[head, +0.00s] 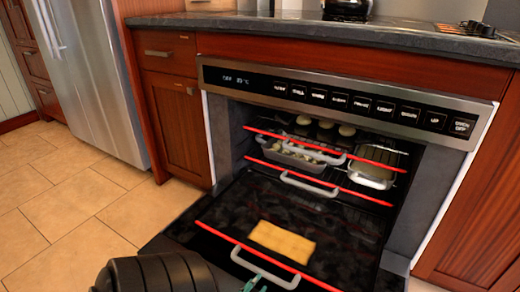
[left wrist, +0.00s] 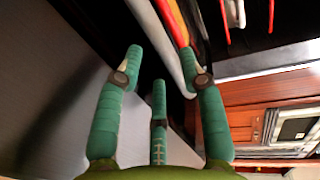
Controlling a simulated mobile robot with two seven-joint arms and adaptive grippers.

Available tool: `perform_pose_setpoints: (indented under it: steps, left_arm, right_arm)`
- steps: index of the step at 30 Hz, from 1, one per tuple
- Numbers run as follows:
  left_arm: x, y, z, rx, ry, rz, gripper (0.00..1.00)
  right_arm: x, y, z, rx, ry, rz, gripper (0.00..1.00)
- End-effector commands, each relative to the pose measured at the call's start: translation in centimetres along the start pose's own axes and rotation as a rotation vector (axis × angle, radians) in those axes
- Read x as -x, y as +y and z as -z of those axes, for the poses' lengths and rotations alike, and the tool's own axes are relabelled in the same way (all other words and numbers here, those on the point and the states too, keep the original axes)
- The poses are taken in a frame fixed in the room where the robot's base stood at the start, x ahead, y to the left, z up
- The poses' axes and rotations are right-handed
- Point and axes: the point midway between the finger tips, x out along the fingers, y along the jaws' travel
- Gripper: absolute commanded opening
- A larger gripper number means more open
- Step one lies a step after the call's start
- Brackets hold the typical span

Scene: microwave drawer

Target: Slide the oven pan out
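The open oven (head: 340,110) holds racks with red front bars. The lowest, a wide black pan (head: 330,235) with a red front edge and a grey handle (head: 262,268), extends out front with a flat yellow slab (head: 282,242) on it. My left gripper (head: 258,283) is at the bottom of the head view, close to this handle, mostly cut off by the frame edge. In the left wrist view its green fingers (left wrist: 160,78) are spread apart. The grey handle (left wrist: 171,42) passes between them, close to the right finger; contact is unclear. My right gripper is out of view.
Upper racks hold a tray of food (head: 300,158), a loaf-like pan (head: 374,165) and several round items. A red wooden cabinet (head: 177,120) and steel fridge (head: 90,70) stand to the left. The tiled floor (head: 80,215) at left is clear.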

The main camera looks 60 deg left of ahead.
Motion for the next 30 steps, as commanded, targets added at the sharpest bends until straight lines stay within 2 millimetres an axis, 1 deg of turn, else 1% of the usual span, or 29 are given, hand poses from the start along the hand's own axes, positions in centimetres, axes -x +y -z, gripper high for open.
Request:
perform_pose_setpoints:
  steps: [1, 3, 6, 9, 27, 29, 30]
  left_arm:
    - [1.0, 0.1, 0.0, 0.001, -0.001, -0.002, 0.39]
    - [2.1, 0.1, 0.0, 0.000, -0.001, -0.003, 0.39]
    - [3.2, 0.0, 0.0, 0.001, -0.001, -0.001, 0.39]
    - [3.7, -0.1, 0.0, 0.000, -0.001, 0.000, 0.39]
    - [3.8, -0.1, 0.0, 0.001, 0.000, 0.001, 0.39]
    - [3.6, -0.4, 0.3, 0.007, 0.007, 0.009, 0.39]
    - [3.2, -1.0, 0.7, 0.019, 0.018, 0.022, 0.39]
  right_arm:
    - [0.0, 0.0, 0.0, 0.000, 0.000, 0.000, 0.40]
    - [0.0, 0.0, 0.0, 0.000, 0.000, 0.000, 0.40]
    - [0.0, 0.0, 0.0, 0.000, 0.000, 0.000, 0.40]
    - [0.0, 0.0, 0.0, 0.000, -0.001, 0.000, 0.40]
    - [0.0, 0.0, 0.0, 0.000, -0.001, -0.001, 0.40]
    - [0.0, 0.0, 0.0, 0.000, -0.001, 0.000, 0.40]
    - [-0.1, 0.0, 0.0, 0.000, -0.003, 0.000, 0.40]
